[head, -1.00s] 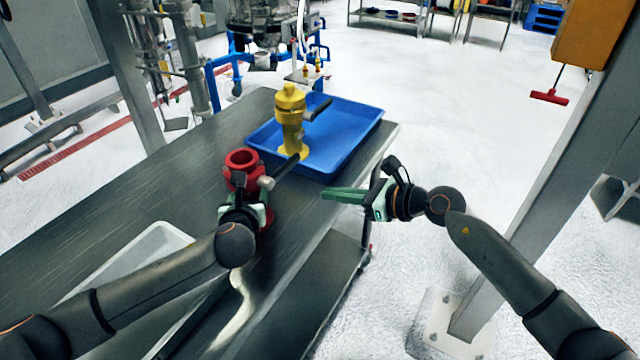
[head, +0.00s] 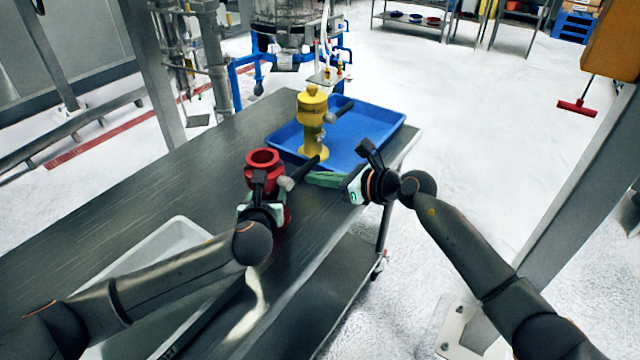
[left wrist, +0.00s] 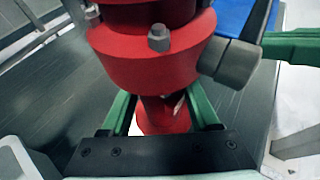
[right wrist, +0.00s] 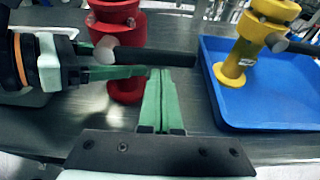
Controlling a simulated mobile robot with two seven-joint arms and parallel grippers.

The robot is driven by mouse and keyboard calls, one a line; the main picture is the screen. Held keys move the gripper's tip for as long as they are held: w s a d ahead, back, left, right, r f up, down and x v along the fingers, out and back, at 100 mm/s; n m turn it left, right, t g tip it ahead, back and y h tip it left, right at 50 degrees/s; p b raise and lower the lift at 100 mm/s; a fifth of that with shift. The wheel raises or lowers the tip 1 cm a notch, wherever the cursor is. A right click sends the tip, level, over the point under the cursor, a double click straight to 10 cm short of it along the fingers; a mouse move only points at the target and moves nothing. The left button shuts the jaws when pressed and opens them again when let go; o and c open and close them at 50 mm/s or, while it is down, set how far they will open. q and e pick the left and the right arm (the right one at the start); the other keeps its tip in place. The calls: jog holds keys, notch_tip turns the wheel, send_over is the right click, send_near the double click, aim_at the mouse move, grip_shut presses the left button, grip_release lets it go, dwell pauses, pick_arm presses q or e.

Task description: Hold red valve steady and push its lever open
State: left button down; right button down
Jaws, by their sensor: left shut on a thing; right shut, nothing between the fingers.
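The red valve (head: 263,160) stands upright on the steel table; it also shows in the right wrist view (right wrist: 118,14) and left wrist view (left wrist: 145,55). My left gripper (left wrist: 160,108) is shut on its narrow lower part, one green finger on each side. The valve's dark lever (right wrist: 160,57) sticks out to the right from a grey pivot (head: 286,184). My right gripper (right wrist: 160,72) is shut and empty, its green fingertips right beside the lever; I cannot tell whether they touch it. In the head view, its fingers (head: 325,179) lie just right of the lever.
A white tray (head: 180,235) lies at the table's near left. The steel table (head: 150,185) is bare left of the red valve.

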jog(key=shift+w+r+n+t, duration=0.1)
jog(key=shift+r+n+t, duration=0.4)
jog(key=shift+r+n, duration=0.2)
dwell(0.6)
jog(key=shift+r+n, duration=0.2)
jog(key=shift+n, duration=0.1)
jog(key=r, duration=0.1)
jog(key=s+r+n+t, duration=0.1)
jog(key=r+n, duration=0.1)
jog(key=r, duration=0.1)
jog(key=shift+s+a+r+t+h, duration=0.1)
jog(key=shift+s+a+t+h, duration=0.1)
jog(key=shift+a+t+h, duration=0.15)
jog(key=w+d+f, duration=0.1)
jog(key=w+f, duration=0.1)
jog(key=w, duration=0.1)
jog(key=shift+d+f, duration=0.4)
send_near(317, 158)
jog(key=s, duration=0.1)
jog(key=s+d, duration=0.1)
jog(key=shift+s+r, duration=0.2)
jog(key=shift+s, duration=0.1)
